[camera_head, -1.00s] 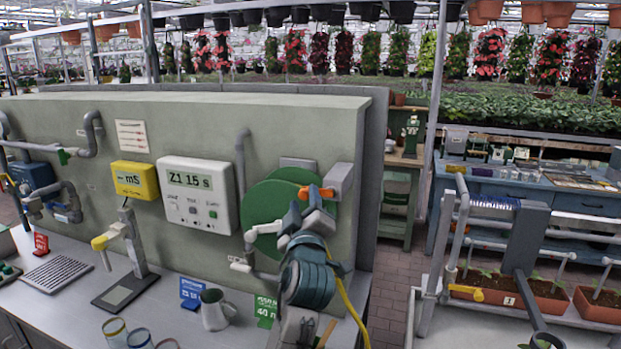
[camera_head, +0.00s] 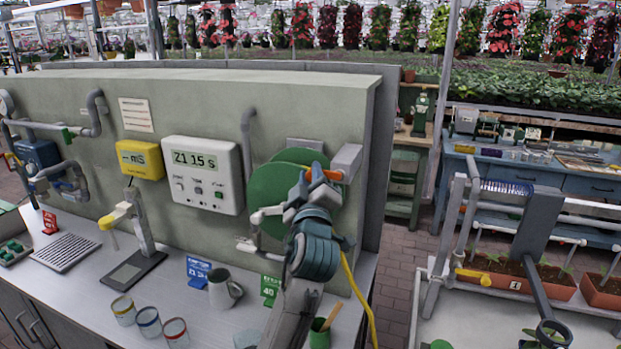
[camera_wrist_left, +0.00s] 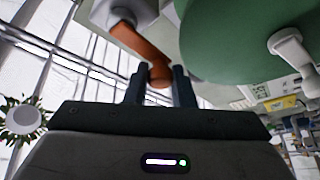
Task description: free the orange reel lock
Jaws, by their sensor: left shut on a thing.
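The orange reel lock (camera_head: 334,174) is a short lever by a grey block (camera_head: 346,160), in front of the round green reel (camera_head: 268,190) on the panel's right end. My left gripper (camera_head: 318,180) is at the lock and hides part of it. In the left wrist view the orange lever (camera_wrist_left: 142,45) comes down from a grey mount, and its rounded end lies between the two fingers of my left gripper (camera_wrist_left: 160,85). The left gripper is shut on it. The green reel (camera_wrist_left: 230,40) is close on the right there. My right gripper is not in view.
A yellow hose (camera_head: 356,295) hangs right of my left arm. A planter rack (camera_head: 500,250) stands on the right, past a strip of brick floor.

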